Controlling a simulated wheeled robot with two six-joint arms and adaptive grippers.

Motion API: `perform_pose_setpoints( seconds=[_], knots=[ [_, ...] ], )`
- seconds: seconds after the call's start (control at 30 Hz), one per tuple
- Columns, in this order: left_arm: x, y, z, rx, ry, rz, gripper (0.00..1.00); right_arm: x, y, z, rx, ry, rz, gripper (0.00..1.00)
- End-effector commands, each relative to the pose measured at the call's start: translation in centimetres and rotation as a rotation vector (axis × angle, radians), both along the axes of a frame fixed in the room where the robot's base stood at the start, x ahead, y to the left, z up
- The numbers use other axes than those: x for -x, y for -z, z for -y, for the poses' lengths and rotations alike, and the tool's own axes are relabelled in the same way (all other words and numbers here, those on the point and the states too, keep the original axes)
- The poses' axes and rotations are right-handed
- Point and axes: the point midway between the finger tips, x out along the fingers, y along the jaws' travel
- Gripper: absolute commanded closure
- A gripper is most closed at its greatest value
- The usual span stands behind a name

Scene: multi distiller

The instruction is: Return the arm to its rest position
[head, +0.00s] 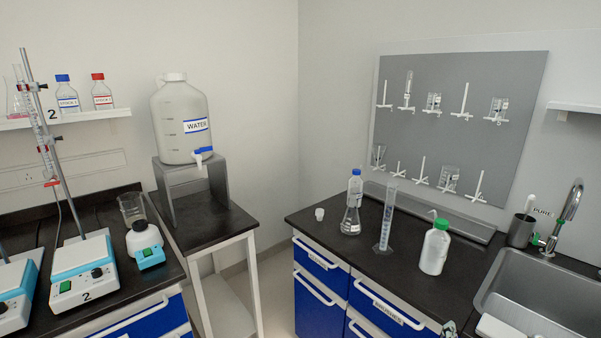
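No whole arm or gripper of mine shows in the head view. A small grey and dark piece (449,329) at the bottom edge, in front of the right counter, may be the tip of my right gripper. It is too cut off to tell whether it is open or shut, or whether it holds anything. My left gripper is not in view.
The right counter carries a flask (351,218), a bottle (356,185), a measuring cylinder (387,218), a green-capped wash bottle (435,247) and a sink (535,300). A water tank (181,125) stands on a grey stand. Stirrers (85,265) sit at left.

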Motion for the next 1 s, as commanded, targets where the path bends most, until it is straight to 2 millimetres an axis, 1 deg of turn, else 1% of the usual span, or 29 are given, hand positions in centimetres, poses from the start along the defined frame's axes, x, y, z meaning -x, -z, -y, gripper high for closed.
perform_pose_setpoints(
  seconds=[0.03, 0.07, 0.13, 0.27, 0.4, 0.47, 0.5, 0.57, 0.6, 0.73, 0.83, 0.97, 1.0],
  knots=[
    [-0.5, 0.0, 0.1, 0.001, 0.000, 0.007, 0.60, 0.7, 0.9, 0.0, -0.112, 0.053, 0.004, 0.13],
    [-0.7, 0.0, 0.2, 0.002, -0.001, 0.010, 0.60, 1.1, 1.5, 0.1, -0.184, 0.088, 0.006, 0.13],
    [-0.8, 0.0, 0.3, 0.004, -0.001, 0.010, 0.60, 2.1, 2.9, -0.1, -0.362, 0.181, 0.014, 0.13],
    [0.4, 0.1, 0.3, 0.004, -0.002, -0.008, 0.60, 4.5, 5.9, -1.0, -0.712, 0.389, 0.027, 0.13],
    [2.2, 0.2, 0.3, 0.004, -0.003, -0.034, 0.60, 7.6, 9.0, -3.2, -1.088, 0.666, 0.042, 0.13],
    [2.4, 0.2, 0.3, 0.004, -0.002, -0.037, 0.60, 9.0, 10.2, -4.6, -1.237, 0.797, 0.045, 0.13],
    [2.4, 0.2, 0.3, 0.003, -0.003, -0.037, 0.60, 10.0, 10.8, -5.6, -1.330, 0.888, 0.046, 0.13],
    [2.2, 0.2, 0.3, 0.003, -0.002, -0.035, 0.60, 11.3, 11.7, -7.1, -1.457, 1.027, 0.047, 0.13],
    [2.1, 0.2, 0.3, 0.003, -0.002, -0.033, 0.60, 12.2, 12.1, -8.2, -1.532, 1.119, 0.046, 0.13],
    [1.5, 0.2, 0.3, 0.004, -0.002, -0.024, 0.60, 15.0, 12.9, -11.9, -1.732, 1.425, 0.038, 0.13],
    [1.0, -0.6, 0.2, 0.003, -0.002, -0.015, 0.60, 13.9, 16.6, -11.1, -1.704, 1.430, 0.037, 0.13],
    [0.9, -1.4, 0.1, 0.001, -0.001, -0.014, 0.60, 13.4, 21.5, -10.5, -1.688, 1.451, 0.031, 0.13],
    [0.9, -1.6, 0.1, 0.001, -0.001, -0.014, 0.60, 13.5, 23.1, -10.3, -1.684, 1.459, 0.029, 0.13]
  ],
)
